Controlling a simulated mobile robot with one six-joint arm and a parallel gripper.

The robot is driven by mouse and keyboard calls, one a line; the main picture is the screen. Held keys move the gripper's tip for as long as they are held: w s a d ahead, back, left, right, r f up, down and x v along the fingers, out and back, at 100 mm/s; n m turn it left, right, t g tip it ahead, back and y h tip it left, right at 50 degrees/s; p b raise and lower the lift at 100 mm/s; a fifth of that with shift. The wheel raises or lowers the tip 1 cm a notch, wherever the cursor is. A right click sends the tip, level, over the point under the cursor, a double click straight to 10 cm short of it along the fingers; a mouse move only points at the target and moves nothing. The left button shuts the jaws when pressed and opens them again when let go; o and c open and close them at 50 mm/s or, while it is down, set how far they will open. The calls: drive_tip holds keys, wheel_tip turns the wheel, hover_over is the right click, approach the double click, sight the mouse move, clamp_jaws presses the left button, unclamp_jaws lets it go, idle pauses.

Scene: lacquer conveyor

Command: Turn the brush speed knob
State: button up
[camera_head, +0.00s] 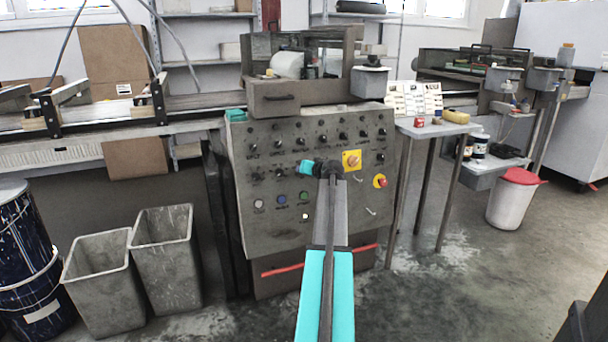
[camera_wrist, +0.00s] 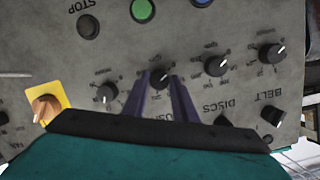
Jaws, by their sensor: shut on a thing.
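The grey control panel (camera_head: 262,225) stands upright in front of me with rows of black knobs and coloured buttons. My gripper (camera_wrist: 158,80) is at the panel face, its two dark fingers on either side of a black knob (camera_wrist: 159,75) with a white pointer line. It is shut on this knob. The label by the knob is partly hidden by the fingers, so I cannot read it in full. In the head view my gripper (camera_head: 309,168) hides the knob. Other black knobs (camera_wrist: 216,66) stand to both sides, with "DISCS" and "BELT" lettering upside down at right.
A yellow plate with an orange switch (camera_head: 351,160) and a red emergency button (camera_head: 380,181) are right of my gripper. In the wrist view, a green button (camera_wrist: 143,10) is above the knob. Grey bins (camera_head: 165,260) stand at left, a small table (camera_head: 440,130) at right.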

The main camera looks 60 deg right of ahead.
drive_tip(key=shift+w+r+n, duration=0.2)
drive_tip(key=shift+r+n, duration=0.05)
drive_tip(key=shift+n, duration=0.25)
drive_tip(key=o, duration=1)
drive_tip(key=shift+o, duration=0.2)
drive_tip(key=shift+f, duration=0.15)
drive_tip(key=shift+s, duration=0.1)
drive_tip(key=shift+s, duration=0.1)
drive_tip(key=p+v, duration=0.3)
drive_tip(key=v, duration=1)
drive_tip(key=shift+a, duration=0.4)
